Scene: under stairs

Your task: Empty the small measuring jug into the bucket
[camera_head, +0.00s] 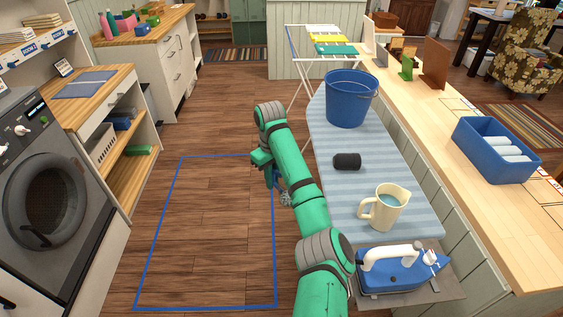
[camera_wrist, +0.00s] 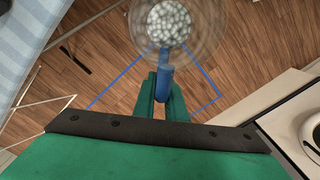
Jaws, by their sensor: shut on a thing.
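In the wrist view my gripper (camera_wrist: 165,98) is shut on the blue handle of a small clear jug (camera_wrist: 205,30). The jug holds many small whitish beads (camera_wrist: 169,24) and is held over the floor. In the head view my gripper (camera_head: 277,180) is left of the ironing board, and my arm hides most of the jug. The blue bucket (camera_head: 347,100) stands upright at the far end of the ironing board, right of and beyond my gripper. Its inside bottom is hidden.
The striped ironing board (camera_head: 345,205) also bears a dark cylinder (camera_head: 347,161), a cream jug of bluish liquid (camera_head: 384,208) and, at its near end, a blue iron (camera_head: 392,272). A drying rack (camera_head: 310,55) stands behind. Floor inside the blue outline (camera_head: 205,230) is clear.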

